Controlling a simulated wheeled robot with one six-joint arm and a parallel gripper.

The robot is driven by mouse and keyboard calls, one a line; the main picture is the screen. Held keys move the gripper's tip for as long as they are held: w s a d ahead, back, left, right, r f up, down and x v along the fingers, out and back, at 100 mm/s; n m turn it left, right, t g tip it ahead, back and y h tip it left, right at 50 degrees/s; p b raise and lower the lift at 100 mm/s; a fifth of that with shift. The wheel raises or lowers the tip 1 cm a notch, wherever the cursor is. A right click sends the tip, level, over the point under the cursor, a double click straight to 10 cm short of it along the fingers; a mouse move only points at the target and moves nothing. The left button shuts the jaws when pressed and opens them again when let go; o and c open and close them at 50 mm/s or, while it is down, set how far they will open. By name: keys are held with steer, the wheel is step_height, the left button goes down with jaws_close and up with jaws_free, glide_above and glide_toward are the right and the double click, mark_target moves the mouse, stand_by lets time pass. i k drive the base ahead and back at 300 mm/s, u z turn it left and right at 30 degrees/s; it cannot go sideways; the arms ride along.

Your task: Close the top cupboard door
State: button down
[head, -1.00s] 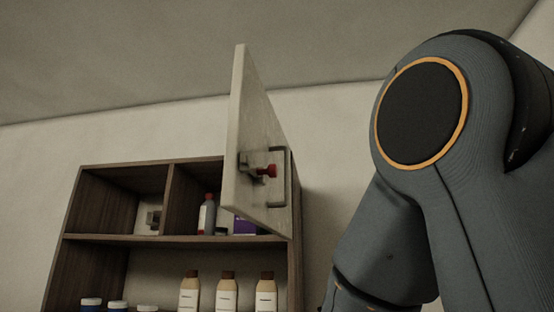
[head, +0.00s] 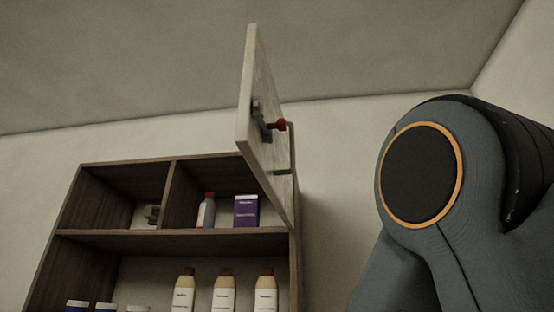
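The top cupboard door (head: 266,160) is a pale panel standing open at the right side of the wooden cupboard (head: 170,240). It swings out toward me and shows nearly edge-on. A red-tipped latch (head: 277,125) and a bracket-like handle are on its face. The upper compartments behind it are open to view. My gripper is not in the picture; only my arm's large grey links fill the right side.
A grey bottle with a red cap (head: 206,211) and a purple box (head: 246,211) stand in the upper right compartment. A small metal object (head: 152,213) is in the upper left one. Cream bottles (head: 224,292) and blue jars (head: 77,306) stand below.

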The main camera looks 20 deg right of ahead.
mark_target(274, 164)
steer(key=z, duration=1.6)
steer(key=k, duration=1.7)
steer(key=u, duration=1.8)
